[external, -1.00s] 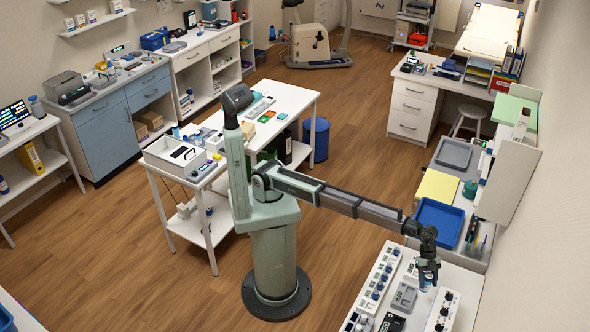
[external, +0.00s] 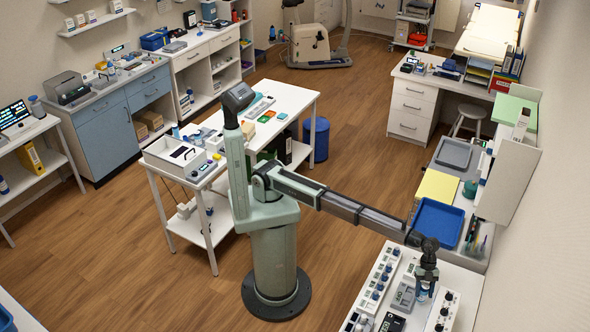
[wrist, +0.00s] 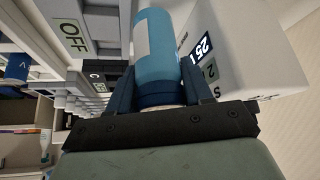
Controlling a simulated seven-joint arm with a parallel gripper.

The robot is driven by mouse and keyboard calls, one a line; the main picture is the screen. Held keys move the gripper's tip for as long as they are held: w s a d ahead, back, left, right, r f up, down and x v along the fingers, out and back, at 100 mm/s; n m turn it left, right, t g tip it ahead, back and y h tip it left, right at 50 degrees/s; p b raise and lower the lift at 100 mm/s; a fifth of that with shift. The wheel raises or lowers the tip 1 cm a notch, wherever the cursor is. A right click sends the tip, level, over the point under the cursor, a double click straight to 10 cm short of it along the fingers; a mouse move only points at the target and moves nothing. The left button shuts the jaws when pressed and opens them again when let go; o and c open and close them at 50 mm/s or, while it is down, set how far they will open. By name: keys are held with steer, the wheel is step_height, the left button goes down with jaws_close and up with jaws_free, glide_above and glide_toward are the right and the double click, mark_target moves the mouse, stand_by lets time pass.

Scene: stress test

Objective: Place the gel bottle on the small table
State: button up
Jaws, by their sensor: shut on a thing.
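The gel bottle (wrist: 155,48) is blue with a pale label. In the wrist view it lies between the two dark fingers of my gripper (wrist: 158,78), which is shut on it. In the external view the bottle (external: 424,293) is small and partly hidden under my gripper (external: 426,281). It is over the white bench (external: 463,283) at the lower right; I cannot tell whether it touches the surface. A small white table (external: 187,170) with a lower shelf stands left of my base; I cannot tell which table is the named one.
A grey device (external: 404,294) and a row of blue-knobbed units (external: 380,278) are left of the bottle. A white knobbed box (external: 441,312) is close on its right. A blue tray (external: 438,222) lies behind. Open wooden floor (external: 345,150) is behind my arm.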

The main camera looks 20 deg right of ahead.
mark_target(422, 301)
steer(key=shift+f, duration=1.5)
steer(key=shift+f, duration=0.15)
steer(key=o, duration=0.9)
steer(key=v, duration=1.1)
steer(key=shift+o, duration=0.3)
steer(key=shift+w+r, duration=0.1)
steer(key=shift+r, duration=0.3)
steer(key=shift+o, duration=1.3)
steer(key=shift+w+d+r, duration=0.1)
steer(key=shift+r, duration=0.1)
